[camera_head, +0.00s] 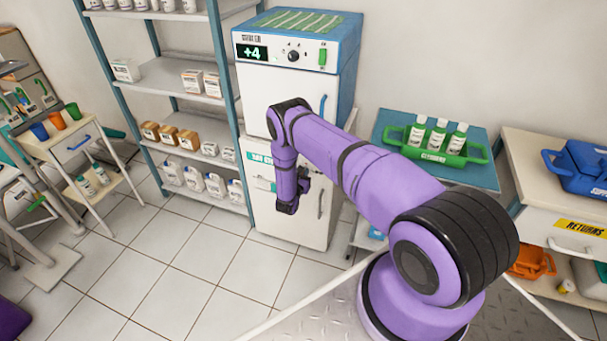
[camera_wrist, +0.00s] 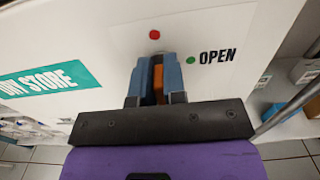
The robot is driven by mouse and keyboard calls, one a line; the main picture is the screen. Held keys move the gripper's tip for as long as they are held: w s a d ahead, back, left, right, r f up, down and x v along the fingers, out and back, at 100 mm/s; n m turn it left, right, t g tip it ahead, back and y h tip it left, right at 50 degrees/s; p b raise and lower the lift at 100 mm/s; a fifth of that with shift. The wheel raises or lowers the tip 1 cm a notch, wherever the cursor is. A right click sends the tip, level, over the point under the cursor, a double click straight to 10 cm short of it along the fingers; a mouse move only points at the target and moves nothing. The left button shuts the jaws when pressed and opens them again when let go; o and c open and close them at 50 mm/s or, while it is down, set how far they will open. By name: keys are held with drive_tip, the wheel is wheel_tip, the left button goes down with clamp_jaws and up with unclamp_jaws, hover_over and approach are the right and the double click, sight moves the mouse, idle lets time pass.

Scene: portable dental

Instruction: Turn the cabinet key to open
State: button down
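An orange key (camera_wrist: 158,78) is on this front, below a red dot (camera_wrist: 154,34). A green dot (camera_wrist: 191,60) marked OPEN is to the key's upper right. The key lies roughly upright in the picture, toward the red dot. My gripper (camera_wrist: 157,75) has its two blue-grey fingers closed in on both sides of the key. In the head view my gripper (camera_head: 288,208) is at the cabinet front, the key hidden.
A shelf rack (camera_head: 180,75) stands left of the cabinet. A blue-topped cart (camera_head: 385,128) with a green bottle carrier (camera_head: 435,150) stands to the right, and a white RETURNS drawer unit (camera_head: 540,190) beyond it. Tiled floor (camera_head: 190,265) is clear at front left.

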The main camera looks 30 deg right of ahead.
drive_tip(key=shift+m, duration=0.3)
drive_tip(key=m, duration=0.4)
drive_tip(key=shift+s, duration=0.1)
drive_tip(key=m, duration=0.4)
drive_tip(key=shift+s+d+f, duration=0.1)
drive_tip(key=shift+d, duration=0.05)
drive_tip(key=m, duration=0.9)
drive_tip(key=shift+s+d+f, duration=0.1)
drive_tip(key=shift+s+f, duration=0.05)
drive_tip(key=shift+f, duration=0.2)
drive_tip(key=shift+m, duration=0.3)
drive_tip(key=c, duration=1.2)
unclamp_jaws()
